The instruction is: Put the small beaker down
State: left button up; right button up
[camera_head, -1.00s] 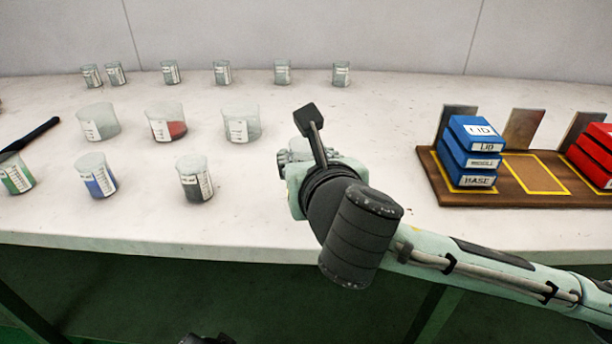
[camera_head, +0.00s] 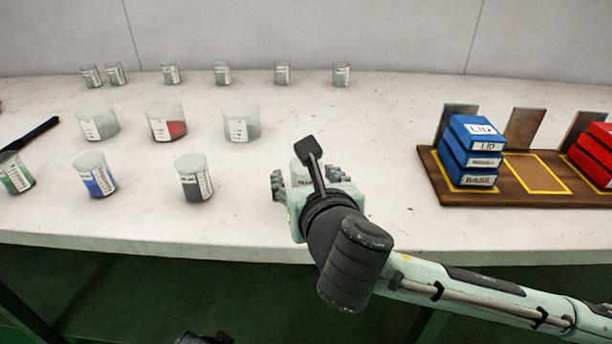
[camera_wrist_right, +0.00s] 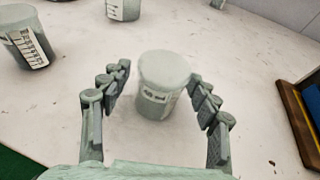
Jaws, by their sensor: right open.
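The small beaker (camera_wrist_right: 158,95) is a pale grey-green cup with a white label. In the right wrist view it stands upright on the table between my right gripper's fingers, with a gap on both sides. My right gripper (camera_wrist_right: 160,80) is open around it and not holding it. In the head view the right gripper (camera_head: 306,180) is at the table's front part, and its body and wrist hide most of the beaker (camera_head: 298,174).
A beaker with dark contents (camera_head: 194,180) stands to the left, near more beakers with blue (camera_head: 97,176) and red (camera_head: 167,122) contents. Several small beakers line the back. A wooden tray (camera_head: 440,183) with blue and red mould blocks is at the right. The table between gripper and tray is clear.

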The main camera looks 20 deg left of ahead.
jog(key=shift+s+r, duration=0.1)
jog(key=shift+r, duration=0.1)
jog(key=v, duration=0.9)
pick_arm(q)
jog(key=s+f+p, duration=0.3)
jog(key=f, duration=0.6)
jog(key=shift+s+a+f+g, duration=0.3)
jog(key=shift+s+a+g, duration=0.1)
jog(key=shift+a, duration=0.05)
pick_arm(e)
jog(key=shift+v, duration=1.4)
pick_arm(q)
jog(key=shift+s+d, duration=0.1)
pick_arm(e)
jog(key=shift+f, duration=0.1)
